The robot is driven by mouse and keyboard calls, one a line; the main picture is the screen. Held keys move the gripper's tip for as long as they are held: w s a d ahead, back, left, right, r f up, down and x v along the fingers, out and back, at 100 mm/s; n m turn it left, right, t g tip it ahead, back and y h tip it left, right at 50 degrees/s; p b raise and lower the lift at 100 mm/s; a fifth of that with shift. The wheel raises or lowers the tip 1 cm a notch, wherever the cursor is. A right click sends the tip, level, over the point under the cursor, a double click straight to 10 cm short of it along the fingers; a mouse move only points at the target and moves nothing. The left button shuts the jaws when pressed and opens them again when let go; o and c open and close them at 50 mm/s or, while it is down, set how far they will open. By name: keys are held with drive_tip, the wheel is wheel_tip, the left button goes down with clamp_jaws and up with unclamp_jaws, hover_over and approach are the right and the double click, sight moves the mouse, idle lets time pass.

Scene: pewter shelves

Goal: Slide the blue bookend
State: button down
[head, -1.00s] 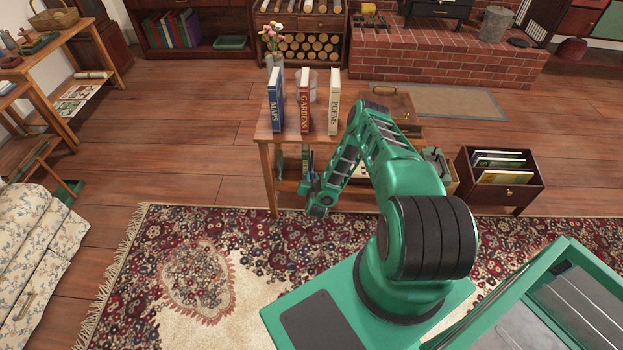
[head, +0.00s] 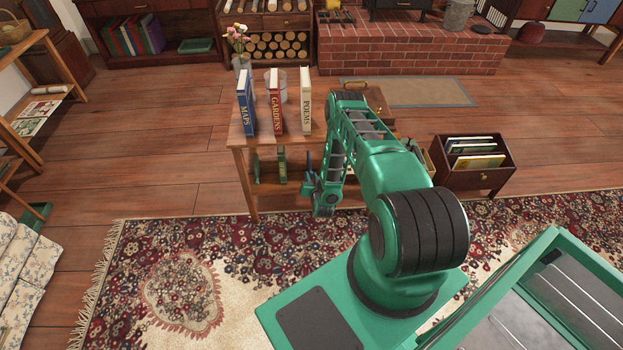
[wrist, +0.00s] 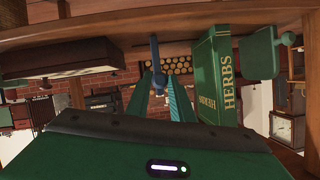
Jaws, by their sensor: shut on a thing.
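The blue bookend (wrist: 155,52) shows in the wrist view as a slim upright blue piece between the two green fingers of my gripper (wrist: 160,88). My gripper is shut on it. In the head view my gripper (head: 322,185) is at the front of the small table's lower shelf, and a little of the blue bookend (head: 308,160) shows above it. A green HERBS book (wrist: 222,75) stands to the right of the fingers in the wrist view, apart from them. The bookend's base is hidden.
The wooden table (head: 238,133) carries the MAPS (head: 245,103), GARDENS (head: 276,103) and POEMS (head: 306,103) books on top. A dark box of folders (head: 475,165) stands to the right.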

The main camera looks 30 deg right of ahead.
drive_tip(key=c, duration=1.5)
unclamp_jaws()
drive_tip(key=shift+s+d, duration=0.25)
drive_tip(key=shift+d, duration=0.25)
drive_tip(key=shift+c, duration=0.2)
drive_tip(key=shift+w+a, duration=0.1)
drive_tip(key=shift+a, duration=0.05)
drive_tip(key=v, duration=1)
drive_tip(key=shift+s+a, duration=0.2)
drive_tip(key=shift+s, duration=0.05)
